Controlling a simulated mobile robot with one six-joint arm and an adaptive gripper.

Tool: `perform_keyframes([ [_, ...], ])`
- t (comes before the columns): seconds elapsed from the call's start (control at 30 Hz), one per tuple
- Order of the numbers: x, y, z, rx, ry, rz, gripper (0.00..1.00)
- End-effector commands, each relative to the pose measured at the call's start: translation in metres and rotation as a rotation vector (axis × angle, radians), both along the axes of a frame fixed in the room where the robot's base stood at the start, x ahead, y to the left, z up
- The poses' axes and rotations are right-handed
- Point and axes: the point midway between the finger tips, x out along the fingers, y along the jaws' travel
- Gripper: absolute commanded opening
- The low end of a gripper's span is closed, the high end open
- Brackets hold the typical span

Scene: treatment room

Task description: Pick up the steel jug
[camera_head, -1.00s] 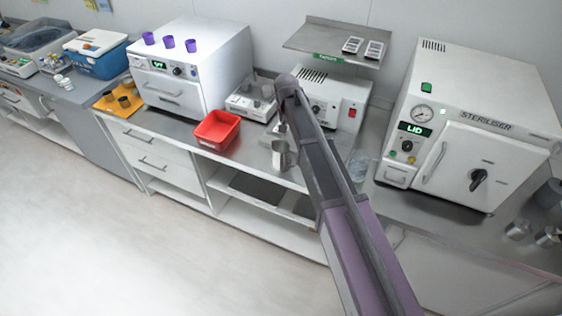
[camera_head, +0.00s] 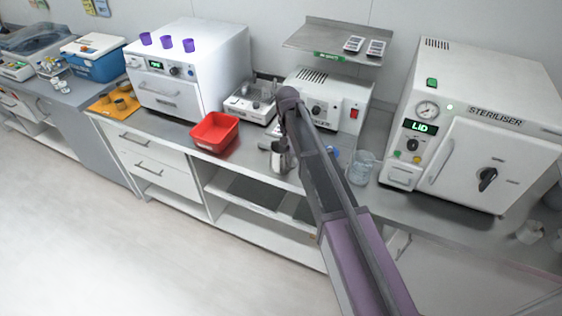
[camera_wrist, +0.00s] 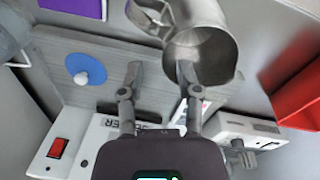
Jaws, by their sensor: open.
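The steel jug (camera_head: 281,161) stands on the grey counter near its front edge, partly hidden by my arm in the head view. In the wrist view the jug (camera_wrist: 207,50) is at the top centre, with its open mouth towards the camera and its handle on the left. My gripper (camera_wrist: 158,72) is open and empty. Its right finger overlaps the jug's mouth in the picture, and its left finger lies left of the jug's body. Whether a finger touches the jug I cannot tell. In the head view the gripper (camera_head: 279,143) is small, right at the jug.
A red tray (camera_head: 215,133) stands to the left of the jug. A glass beaker (camera_head: 361,168) and a blue round thing (camera_head: 333,154) are to the right. A white device (camera_head: 326,97) stands behind, below a shelf (camera_head: 332,42). The steriliser (camera_head: 474,125) is further right.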

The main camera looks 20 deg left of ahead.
Motion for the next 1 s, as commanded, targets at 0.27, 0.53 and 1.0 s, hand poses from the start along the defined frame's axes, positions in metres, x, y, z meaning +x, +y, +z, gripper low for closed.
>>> perform_keyframes([
  [0.27,0.000,0.000,0.000,0.000,0.000,0.000,0.44],
  [0.53,-0.001,0.000,-0.013,0.000,0.000,0.000,0.44],
  [1.0,-0.001,0.000,-0.047,0.000,0.000,0.000,0.44],
])
